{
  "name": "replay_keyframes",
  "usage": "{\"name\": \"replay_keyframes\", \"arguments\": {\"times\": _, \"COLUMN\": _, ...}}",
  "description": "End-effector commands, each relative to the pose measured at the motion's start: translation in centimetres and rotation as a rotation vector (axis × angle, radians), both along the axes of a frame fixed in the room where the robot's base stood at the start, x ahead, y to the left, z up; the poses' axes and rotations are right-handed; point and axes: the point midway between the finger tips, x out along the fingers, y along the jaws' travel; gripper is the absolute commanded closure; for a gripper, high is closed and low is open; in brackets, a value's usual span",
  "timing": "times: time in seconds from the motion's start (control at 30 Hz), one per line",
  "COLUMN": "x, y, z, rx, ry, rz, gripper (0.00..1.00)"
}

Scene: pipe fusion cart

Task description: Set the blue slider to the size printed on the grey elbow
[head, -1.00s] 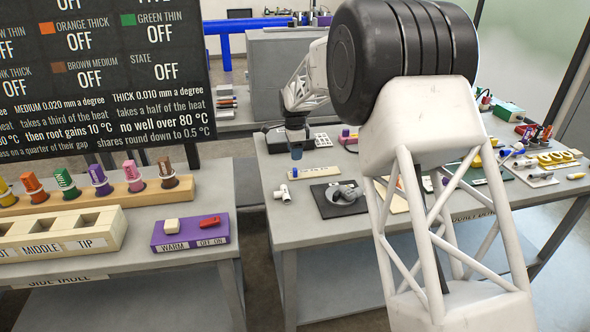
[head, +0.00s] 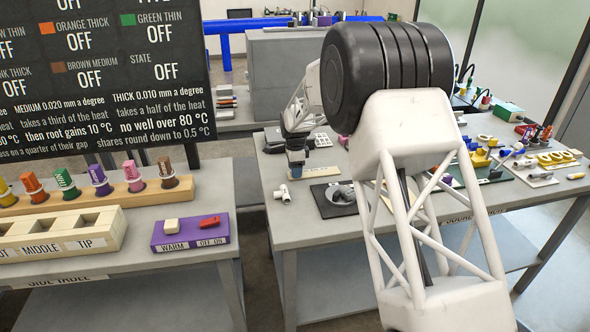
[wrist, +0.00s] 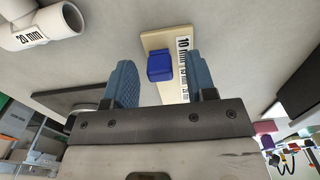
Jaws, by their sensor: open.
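The blue slider (wrist: 160,67) sits on a pale wooden strip (wrist: 152,40) in the wrist view. A printed scale beside it reads 10 mm at one end; the rest is partly hidden by a finger. My gripper (wrist: 159,84) is open, its two blue fingers apart on either side of the slider, with no clear contact. In the head view my gripper (head: 296,170) is low over the strip and hides the slider. The grey elbow (head: 342,194) lies on a dark mat (head: 329,210) to the right; its printed size is not readable.
A white pipe fitting (head: 283,194) lies left of the mat; in the wrist view the white fitting (wrist: 40,32) reads 20 mm. Coloured tools and parts crowd the bench's right side. A separate side table with a purple switch box (head: 190,232) stands at left.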

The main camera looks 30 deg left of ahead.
Motion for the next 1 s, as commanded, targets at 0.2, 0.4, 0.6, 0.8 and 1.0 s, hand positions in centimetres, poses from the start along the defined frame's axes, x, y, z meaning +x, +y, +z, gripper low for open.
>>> {"name": "replay_keyframes", "arguments": {"times": 0.2, "x": 0.0, "y": 0.0, "z": -0.1, "rx": 0.0, "ry": 0.0, "rz": 0.0, "gripper": 0.49}}
{"name": "replay_keyframes", "arguments": {"times": 0.4, "x": 0.0, "y": 0.0, "z": -0.1, "rx": 0.0, "ry": 0.0, "rz": 0.0, "gripper": 0.66}}
{"name": "replay_keyframes", "arguments": {"times": 0.6, "x": 0.0, "y": 0.0, "z": -0.1, "rx": 0.0, "ry": 0.0, "rz": 0.0, "gripper": 0.96}}
{"name": "replay_keyframes", "arguments": {"times": 0.8, "x": 0.0, "y": 0.0, "z": -0.1, "rx": 0.0, "ry": 0.0, "rz": 0.0, "gripper": 1.0}}
{"name": "replay_keyframes", "arguments": {"times": 1.0, "x": 1.2, "y": -1.1, "z": -0.1, "rx": 0.001, "ry": -0.001, "rz": -0.002, "gripper": 1.0}}
